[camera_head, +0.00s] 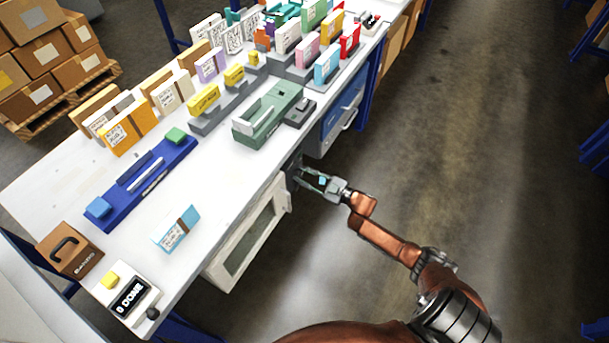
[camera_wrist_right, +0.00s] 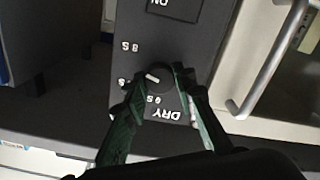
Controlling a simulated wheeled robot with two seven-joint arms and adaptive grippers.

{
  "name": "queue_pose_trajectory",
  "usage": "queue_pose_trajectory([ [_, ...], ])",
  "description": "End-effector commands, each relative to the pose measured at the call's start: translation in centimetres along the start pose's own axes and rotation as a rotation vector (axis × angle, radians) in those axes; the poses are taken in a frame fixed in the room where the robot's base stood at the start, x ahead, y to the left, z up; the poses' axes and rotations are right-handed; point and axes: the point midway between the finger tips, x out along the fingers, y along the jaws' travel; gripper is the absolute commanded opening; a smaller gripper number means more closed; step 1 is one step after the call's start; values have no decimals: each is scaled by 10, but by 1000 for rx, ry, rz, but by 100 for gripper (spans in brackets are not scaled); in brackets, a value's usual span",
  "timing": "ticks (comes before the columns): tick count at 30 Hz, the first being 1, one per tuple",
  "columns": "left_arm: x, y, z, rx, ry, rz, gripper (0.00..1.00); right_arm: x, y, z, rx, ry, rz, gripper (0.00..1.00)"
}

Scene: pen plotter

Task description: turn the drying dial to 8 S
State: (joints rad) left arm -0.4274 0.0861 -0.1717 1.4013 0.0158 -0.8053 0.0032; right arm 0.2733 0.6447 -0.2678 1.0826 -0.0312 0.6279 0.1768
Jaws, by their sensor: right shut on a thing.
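The drying dial (camera_wrist_right: 153,70) is a dark round knob with a short white mark, on a dark panel (camera_wrist_right: 200,35) in the right wrist view. The label 8 S (camera_wrist_right: 130,46) stands up and left of the dial. Another label on the left is partly hidden by a finger. A further label and the word DRY (camera_wrist_right: 172,114) are below. The white mark slants toward the left side; I cannot tell exactly which label it meets. My right gripper (camera_wrist_right: 156,77) is shut on the dial, one finger each side. In the head view the right gripper (camera_head: 312,179) is at the table's front side, and the dial is hidden.
A white-framed door (camera_head: 247,238) with a handle is beside the panel, under the table. A blue drawer unit (camera_head: 343,112) is on the other side. The white table (camera_head: 50,180) carries boxes, a green device (camera_head: 268,115) and a display reading DONE (camera_head: 130,297). The floor at right is clear.

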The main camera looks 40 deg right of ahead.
Motion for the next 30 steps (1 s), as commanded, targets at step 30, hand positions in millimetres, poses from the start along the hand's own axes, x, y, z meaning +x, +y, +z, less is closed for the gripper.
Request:
queue_pose_trajectory([
  [30, 12, 2, 14, 7, 0, 1, 40, -1, 2, 1, 234, -2, 2, 25],
])
